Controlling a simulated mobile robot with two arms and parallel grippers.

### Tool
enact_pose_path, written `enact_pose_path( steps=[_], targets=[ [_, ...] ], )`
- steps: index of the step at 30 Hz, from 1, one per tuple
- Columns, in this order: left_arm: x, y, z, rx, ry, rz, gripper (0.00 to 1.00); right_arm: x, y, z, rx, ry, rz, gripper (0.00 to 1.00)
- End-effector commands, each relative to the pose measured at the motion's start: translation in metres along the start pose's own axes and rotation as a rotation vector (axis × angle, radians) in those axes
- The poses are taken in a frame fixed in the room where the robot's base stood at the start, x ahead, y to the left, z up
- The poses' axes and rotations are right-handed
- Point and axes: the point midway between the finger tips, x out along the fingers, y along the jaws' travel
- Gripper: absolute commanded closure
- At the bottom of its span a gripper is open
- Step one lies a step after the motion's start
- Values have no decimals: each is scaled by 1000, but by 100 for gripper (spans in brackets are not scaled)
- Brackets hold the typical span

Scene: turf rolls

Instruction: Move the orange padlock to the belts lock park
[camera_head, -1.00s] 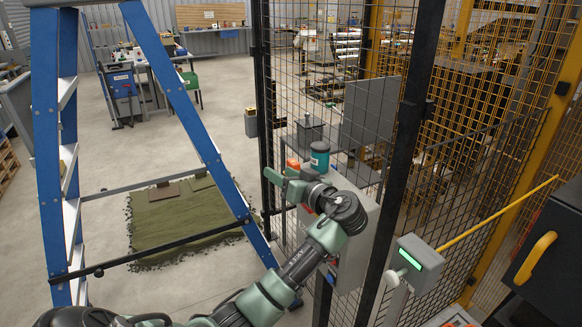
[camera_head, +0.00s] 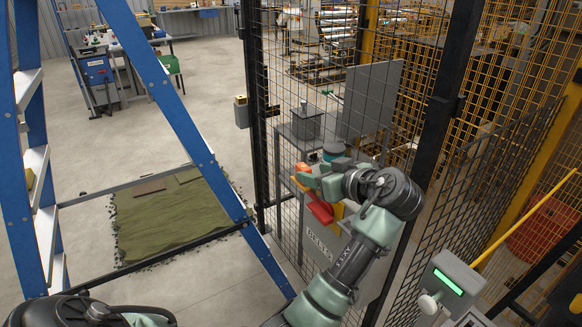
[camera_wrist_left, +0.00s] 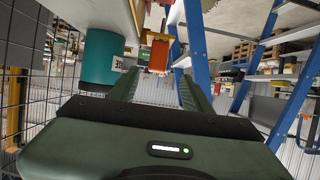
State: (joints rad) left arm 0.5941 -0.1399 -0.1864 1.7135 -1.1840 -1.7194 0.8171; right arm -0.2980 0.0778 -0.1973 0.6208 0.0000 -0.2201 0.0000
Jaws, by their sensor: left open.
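The orange padlock appears to be the small orange shape (camera_head: 303,168) by the top of the grey cabinet labelled BELTS (camera_head: 318,243), partly hidden by my left gripper (camera_head: 307,180). The cabinet has a red part (camera_head: 320,211) with yellow behind it, close below the gripper. I cannot tell which part is the lock park. In the left wrist view, my left gripper (camera_wrist_left: 158,90) is open with nothing between its fingers. An orange and red block (camera_wrist_left: 157,52) shows just beyond the fingertips; I cannot tell whether it is the padlock. My right gripper is not in view.
A teal cylinder (camera_wrist_left: 103,58) stands close beside the left fingers. A black mesh fence (camera_head: 450,105) stands around and behind the cabinet. A blue ladder (camera_head: 165,90) stands at left. A grey post with a green display (camera_head: 448,281) is at right.

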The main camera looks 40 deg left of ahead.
Motion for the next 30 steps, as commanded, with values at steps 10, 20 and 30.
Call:
enact_pose_path(
  steps=[10,20,30],
  targets=[
    [31,1,-2,4,1,-2,51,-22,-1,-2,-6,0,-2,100],
    [74,4,3,4,1,-2,51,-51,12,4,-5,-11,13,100],
    [78,5,6,1,0,1,68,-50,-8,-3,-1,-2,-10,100]
  ],
)
